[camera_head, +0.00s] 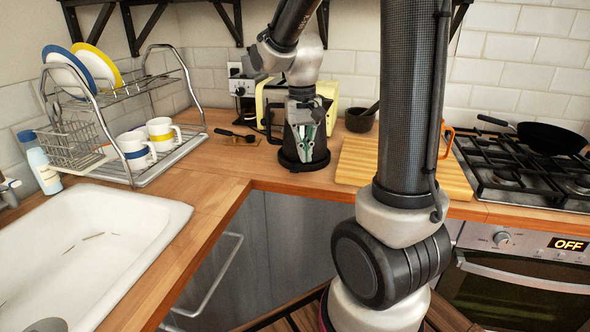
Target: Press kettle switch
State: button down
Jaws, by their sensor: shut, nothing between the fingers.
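A dark kettle stands on the wooden counter near the back corner, largely hidden by my gripper. Its round black base (304,162) shows below, and what looks like its black handle (268,122) shows on the left. My gripper (304,148) points down at the kettle, with its fingers shut and nothing between them. The fingers overlap the kettle in the picture; I cannot tell whether they touch it. The kettle's switch cannot be made out.
A cream toaster (328,92) stands behind the kettle. A black spoon (236,134) lies to the left. A dish rack (168,159) and sink (165,213) are left.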

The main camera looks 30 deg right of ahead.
aim_at(295, 169)
jog(key=w+m+t, duration=0.1)
jog(key=w+m, duration=0.4)
jog(key=w, duration=0.1)
jog(key=shift+w+d+r, duration=0.15)
jog(key=shift+w+d, duration=0.2)
jog(key=shift+w+d+f, duration=0.15)
jog(key=shift+f, duration=1.6)
jog(key=shift+w+d+f, duration=0.1)
jog(key=shift+f, duration=1.65)
